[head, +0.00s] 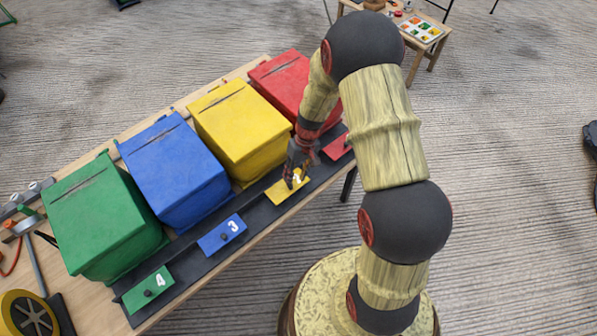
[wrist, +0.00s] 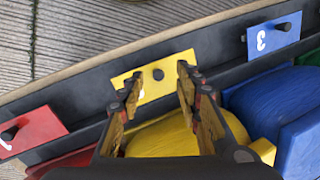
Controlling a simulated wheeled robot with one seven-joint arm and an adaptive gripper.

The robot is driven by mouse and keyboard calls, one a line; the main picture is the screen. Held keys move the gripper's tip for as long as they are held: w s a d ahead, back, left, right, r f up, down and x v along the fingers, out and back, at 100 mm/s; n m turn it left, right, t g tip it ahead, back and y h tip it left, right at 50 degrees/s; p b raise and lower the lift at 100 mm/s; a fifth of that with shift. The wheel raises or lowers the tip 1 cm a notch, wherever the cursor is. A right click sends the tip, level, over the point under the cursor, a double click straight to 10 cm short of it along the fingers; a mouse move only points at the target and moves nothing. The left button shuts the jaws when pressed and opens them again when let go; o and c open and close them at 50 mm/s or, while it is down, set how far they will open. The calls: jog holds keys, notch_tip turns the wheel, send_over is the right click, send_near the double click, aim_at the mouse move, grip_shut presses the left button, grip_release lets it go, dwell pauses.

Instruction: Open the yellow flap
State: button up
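The yellow flap (head: 284,192) lies on the dark rail in front of the yellow box (head: 240,128). In the wrist view the yellow flap (wrist: 155,88) shows a dark round knob (wrist: 158,74) and a white number partly hidden by a finger. My gripper (head: 298,172) is over the flap. In the wrist view my gripper (wrist: 156,84) is open and empty, with one finger on each side of the knob. I cannot tell whether the fingers touch the flap. The flap appears flat against the rail.
Red (head: 285,85), blue (head: 175,172) and green (head: 103,215) boxes stand beside the yellow one on the wooden table. The red (head: 339,147), blue (head: 222,234) and green (head: 148,291) flaps have knobs too. A hammer (head: 28,240) and other tools lie at the left.

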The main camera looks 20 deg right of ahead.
jog(key=shift+n+t, duration=0.3)
jog(key=shift+n, duration=0.3)
jog(key=x, duration=0.2)
jog(key=w+b+x, duration=0.1)
jog(key=x, duration=0.1)
jog(key=b+x, duration=0.1)
jog(key=x, duration=0.2)
jog(key=shift+w+d+f, duration=0.1)
jog(key=shift+w+d, duration=0.05)
jog(key=shift+w, duration=0.15)
grip_shut()
dwell(0.3)
